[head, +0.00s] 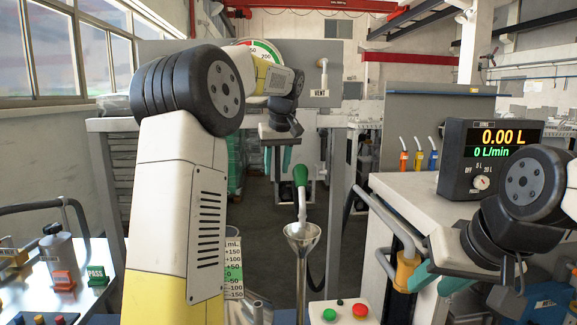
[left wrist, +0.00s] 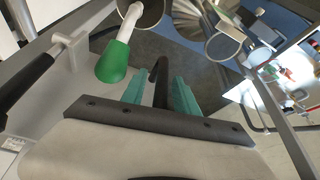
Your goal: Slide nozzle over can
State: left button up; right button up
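The nozzle has a green grip (head: 300,175) and a pale spout pointing down. Its tip is at or in the mouth of the can's metal funnel (head: 302,238); I cannot tell how deep. A graduated scale (head: 234,268) stands to the left of the funnel. My left gripper (head: 278,165) is open, with its teal fingers apart, up and left of the nozzle. In the left wrist view the green grip (left wrist: 113,62) lies outside the fingers (left wrist: 158,92), and a dark curved hose shows between them. My right gripper (head: 437,280) is open and appears empty at the right.
A meter display (head: 491,150) reading 0.00 L stands on the right cabinet (head: 410,190). A panel with green and red buttons (head: 338,311) is at the front. A bench with a PASS tag (head: 96,275) is at left. A grey pipe with an orange collar (head: 407,270) is near my right gripper.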

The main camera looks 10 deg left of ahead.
pick_arm(q)
grip_shut()
dwell(1.4)
